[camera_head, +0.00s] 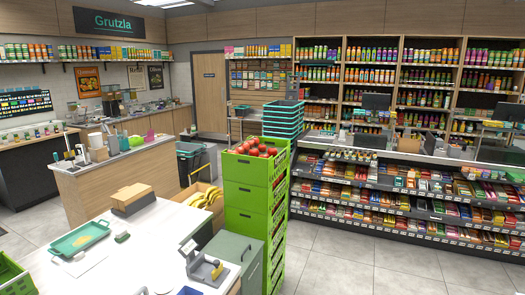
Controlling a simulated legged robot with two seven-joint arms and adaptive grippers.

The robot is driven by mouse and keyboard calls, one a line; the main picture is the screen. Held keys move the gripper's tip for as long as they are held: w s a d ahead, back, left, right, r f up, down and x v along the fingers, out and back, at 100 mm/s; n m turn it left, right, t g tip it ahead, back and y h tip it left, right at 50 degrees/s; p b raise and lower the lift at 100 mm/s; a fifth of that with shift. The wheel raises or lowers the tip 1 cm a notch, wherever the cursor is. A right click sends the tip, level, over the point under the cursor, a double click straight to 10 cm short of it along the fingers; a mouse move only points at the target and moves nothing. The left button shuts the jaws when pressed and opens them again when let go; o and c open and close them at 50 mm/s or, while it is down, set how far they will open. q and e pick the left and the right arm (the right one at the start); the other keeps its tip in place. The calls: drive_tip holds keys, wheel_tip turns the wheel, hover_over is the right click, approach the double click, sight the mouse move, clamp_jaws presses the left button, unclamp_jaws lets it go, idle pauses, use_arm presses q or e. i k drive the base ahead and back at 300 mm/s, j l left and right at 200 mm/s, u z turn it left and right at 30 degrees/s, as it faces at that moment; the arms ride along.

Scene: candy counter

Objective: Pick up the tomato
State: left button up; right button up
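Several red tomatoes (258,149) lie in the top crate of a tall stack of bright green crates (246,195) near the middle of the view. The tomatoes show above the crate's front rim; the lower part of the pile is hidden by the crate wall. Neither of my grippers can be made out in this view, and nothing is seen touching the tomatoes.
A white counter (150,245) fills the lower left, with a teal tray (80,239) and a wooden box (133,198) on it. A box of bananas (207,198) stands left of the crates. Candy shelves (410,195) line the right. Grey floor (350,260) is clear before them.

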sight(261, 148)
drive_tip(key=u, duration=1.65)
drive_tip(key=z, duration=1.65)
drive_tip(key=i+l+u, duration=0.1)
drive_tip(key=u, duration=0.35)
drive_tip(key=i+l+u, duration=0.2)
drive_tip(key=u, duration=0.3)
drive_tip(key=i+l+u, duration=0.1)
drive_tip(key=l+u, duration=0.2)
drive_tip(key=u, duration=0.15)
drive_tip(key=i+l+u, duration=0.15)
drive_tip(key=l, duration=0.55)
drive_tip(key=i+l+u, duration=0.2)
drive_tip(key=l, duration=0.55)
drive_tip(key=i+l+u, duration=0.15)
drive_tip(key=l, duration=0.55)
drive_tip(key=l+u, duration=0.15)
drive_tip(key=l, duration=0.6)
